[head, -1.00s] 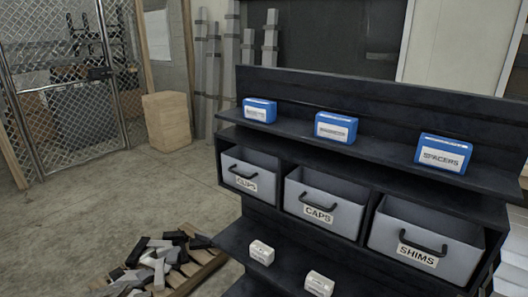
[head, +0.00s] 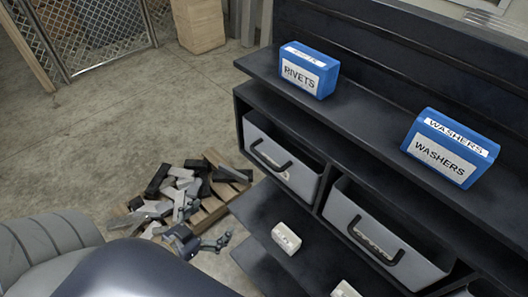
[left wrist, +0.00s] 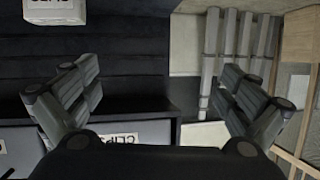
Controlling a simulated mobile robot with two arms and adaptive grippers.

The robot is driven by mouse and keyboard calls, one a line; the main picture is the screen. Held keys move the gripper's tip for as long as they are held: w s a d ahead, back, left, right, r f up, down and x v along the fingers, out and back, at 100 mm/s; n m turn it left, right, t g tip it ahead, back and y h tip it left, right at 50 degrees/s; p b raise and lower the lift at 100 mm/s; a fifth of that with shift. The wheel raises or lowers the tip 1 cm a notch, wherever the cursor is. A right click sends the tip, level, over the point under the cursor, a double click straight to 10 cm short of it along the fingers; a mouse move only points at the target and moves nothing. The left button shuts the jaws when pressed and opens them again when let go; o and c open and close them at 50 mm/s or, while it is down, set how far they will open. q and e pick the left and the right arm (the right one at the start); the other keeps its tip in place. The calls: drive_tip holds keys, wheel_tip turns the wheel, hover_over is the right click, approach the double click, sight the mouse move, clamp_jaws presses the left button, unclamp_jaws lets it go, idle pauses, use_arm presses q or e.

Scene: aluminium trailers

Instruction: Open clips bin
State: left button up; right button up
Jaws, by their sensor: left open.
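The clips bin (head: 302,183) is a grey drawer in the left compartment of the dark shelf unit, with a black handle (head: 271,163) on its front. It sits in its compartment, flush with the shelf front. In the left wrist view its front (left wrist: 150,132) shows low in the picture, with the CLIPS label partly covered by my gripper. My left gripper (head: 205,243) is open and empty, low and to the left of the bin, apart from it. In the left wrist view its fingers (left wrist: 158,78) are spread wide. My right gripper is not in view.
The caps bin (head: 385,235) is right of the clips bin. Blue rivets (head: 309,72) and washers (head: 445,150) boxes stand on the shelf above. A small white box (head: 286,238) is on the lower shelf. A pallet of metal offcuts (head: 213,205) lies on the floor at left.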

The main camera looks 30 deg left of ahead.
use_arm(q)
drive_tip(key=w+d+r+m+t+h+p, duration=0.1)
drive_tip(key=d+r+t+h, duration=0.3)
drive_tip(key=r, duration=1.3)
approach(263, 158)
drive_tip(key=shift+m+g, duration=0.3)
drive_tip(key=p+x, duration=0.2)
drive_tip(key=x, duration=0.6)
drive_tip(key=shift+w+d+r, duration=0.1)
drive_tip(key=shift+w, duration=0.25)
drive_tip(key=shift+w+d, duration=0.25)
drive_tip(key=shift+w, duration=0.4)
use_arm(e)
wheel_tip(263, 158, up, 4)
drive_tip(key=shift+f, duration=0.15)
use_arm(q)
drive_tip(key=c, duration=1.2)
drive_tip(key=shift+c, duration=0.4)
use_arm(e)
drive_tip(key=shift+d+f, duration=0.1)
